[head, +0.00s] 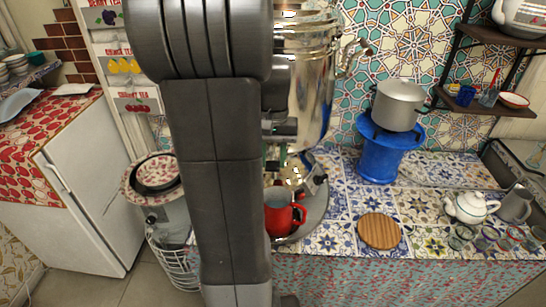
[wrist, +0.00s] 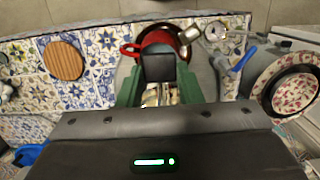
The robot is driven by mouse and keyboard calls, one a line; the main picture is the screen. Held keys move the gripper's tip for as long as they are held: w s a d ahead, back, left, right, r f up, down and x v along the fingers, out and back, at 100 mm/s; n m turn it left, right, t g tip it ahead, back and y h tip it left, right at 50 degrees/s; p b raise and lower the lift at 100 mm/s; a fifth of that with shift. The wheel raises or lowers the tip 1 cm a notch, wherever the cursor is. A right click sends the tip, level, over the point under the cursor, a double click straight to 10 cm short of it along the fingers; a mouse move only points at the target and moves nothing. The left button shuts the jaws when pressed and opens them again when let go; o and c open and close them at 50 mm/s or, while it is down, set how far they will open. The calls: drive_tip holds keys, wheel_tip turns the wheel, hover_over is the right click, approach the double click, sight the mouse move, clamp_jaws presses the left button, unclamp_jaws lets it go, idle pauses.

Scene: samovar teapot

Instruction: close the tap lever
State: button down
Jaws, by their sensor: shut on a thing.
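The tall silver samovar (head: 312,85) stands on the counter just behind my arm, which hides its left side in the head view. A red mug (head: 278,218) stands upright low in front of it, on a round grey tray (head: 310,215); the mug also shows in the wrist view (wrist: 130,49). In the wrist view my gripper (wrist: 159,88) has its green fingers on both sides of a dark block, which looks like the tap lever (wrist: 158,68). The fingers are shut on it. The tap's spout and the lever's exact angle are hidden.
A wooden round board (head: 379,231) lies on the tiled counter to the right. A blue stand (head: 379,158) holds a grey pot (head: 399,105). A white teapot (head: 470,207) and several cups stand farther right. A patterned bowl (head: 158,176) is at the left.

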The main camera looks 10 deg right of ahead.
sight(274, 156)
drive_tip(key=shift+w+d+r, duration=0.1)
drive_tip(key=shift+w+r, duration=0.2)
drive_tip(key=shift+r, duration=0.2)
idle(0.3)
drive_tip(key=c, duration=1)
unclamp_jaws()
drive_tip(key=shift+w+f, duration=0.1)
drive_tip(key=shift+w, duration=0.05)
wheel_tip(274, 156, up, 14)
drive_tip(key=w, duration=0.1)
drive_tip(key=shift+w+d+f+b, duration=0.15)
drive_tip(key=shift+w+d+b, duration=0.1)
drive_tip(key=shift+b, duration=0.1)
drive_tip(key=f, duration=0.4)
drive_tip(key=s+f, duration=0.1)
drive_tip(key=f, duration=0.4)
drive_tip(key=s+f+p, duration=0.1)
drive_tip(key=f, duration=0.4)
drive_tip(key=shift+a, duration=0.25)
